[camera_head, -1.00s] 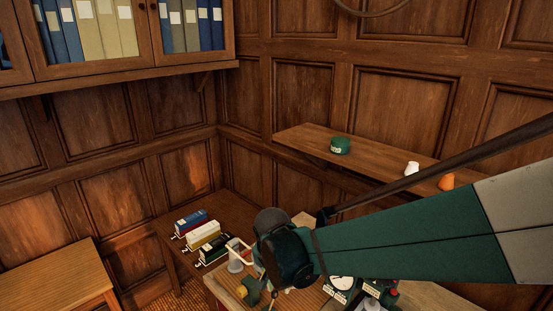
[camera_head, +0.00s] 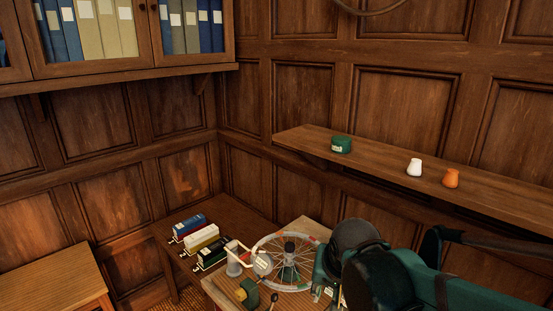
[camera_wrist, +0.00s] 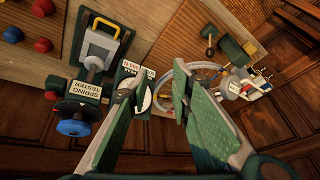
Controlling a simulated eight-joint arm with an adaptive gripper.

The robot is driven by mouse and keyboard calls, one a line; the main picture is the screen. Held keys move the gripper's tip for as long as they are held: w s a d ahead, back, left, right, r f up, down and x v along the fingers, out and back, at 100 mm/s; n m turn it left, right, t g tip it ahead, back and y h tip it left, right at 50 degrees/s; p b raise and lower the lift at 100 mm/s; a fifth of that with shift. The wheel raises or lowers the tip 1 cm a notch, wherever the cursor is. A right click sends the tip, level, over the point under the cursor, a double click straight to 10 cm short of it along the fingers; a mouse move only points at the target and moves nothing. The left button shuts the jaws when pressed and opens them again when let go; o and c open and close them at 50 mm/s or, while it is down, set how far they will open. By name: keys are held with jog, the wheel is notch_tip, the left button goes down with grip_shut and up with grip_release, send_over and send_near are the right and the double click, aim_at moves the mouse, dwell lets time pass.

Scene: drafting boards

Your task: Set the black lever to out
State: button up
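A small lever with a dark knob (camera_head: 274,297) stands beside a green fixture (camera_head: 251,294) with a yellow knob, at the front of the bench. In the wrist view what looks like the same lever (camera_wrist: 210,51) shows at the upper right, beside the green fixture (camera_wrist: 230,48). Which end of its travel it is at, I cannot tell; no "out" marking is legible. My gripper (camera_wrist: 160,72) is open and empty, with the lever beyond and to the right of its fingers. In the head view my arm hides the fingers.
A spoked wheel (camera_head: 262,243) stands behind the fixture. A spring tester (camera_wrist: 88,88) and a white dial (camera_wrist: 143,97) lie left of and between my fingers. Several binders (camera_head: 203,237) lie on the side table. A wall shelf (camera_head: 380,165) holds green, white and orange pots.

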jog(key=s+d+n+t+b, duration=0.2)
jog(key=s+d+b, duration=0.1)
jog(key=s+d, duration=0.5)
jog(key=shift+s+d+f+n+b, duration=0.3)
jog(key=shift+s+d+n+b, duration=0.1)
jog(key=shift+s, duration=0.4)
jog(key=shift+c, duration=0.6)
grip_shut()
jog(key=w+a+f+m+t+y+b, duration=0.2)
jog(key=w+a+f+m, duration=0.4)
jog(key=m, duration=0.5)
jog(key=w+a+f+m+t+y+b, duration=0.2)
jog(key=w+a+f+m+y+b, duration=0.2)
jog(key=w+a+f+m+b, duration=0.2)
jog(key=shift+a+f+m+t+b, duration=0.35)
jog(key=shift+a+f+m, duration=1.05)
jog(key=shift+f+m, duration=1.35)
jog(key=shift+r+m, duration=0.35)
